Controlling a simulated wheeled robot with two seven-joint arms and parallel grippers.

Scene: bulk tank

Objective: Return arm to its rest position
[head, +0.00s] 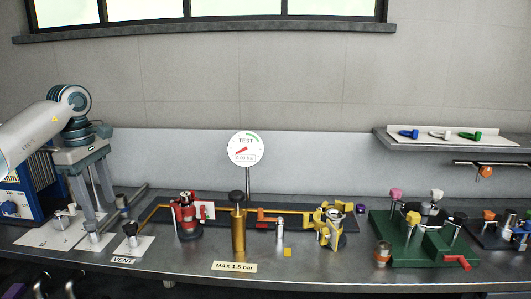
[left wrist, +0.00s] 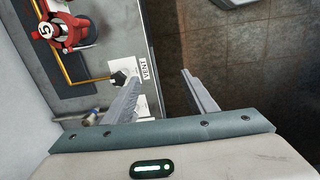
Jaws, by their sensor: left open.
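My left arm enters from the left of the head view. Its left gripper (head: 99,213) hangs fingers down at the bench's left end, over the area of the white plates. In the left wrist view the two fingers of the left gripper (left wrist: 160,78) are apart, with nothing between them. The black-knobbed vent valve (head: 131,236) stands just right of the gripper in the head view. It also shows beyond one finger in the left wrist view (left wrist: 119,79), apart from it as far as I can tell. My right gripper is in neither view.
A blue box (head: 14,204) stands behind the arm at left. A red valve (head: 186,215), brass cylinder (head: 239,232), yellow valve (head: 331,227) and green block (head: 400,250) line the bench (head: 330,270). A gauge (head: 246,148) rises at the middle. A shelf (head: 420,144) juts out at right.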

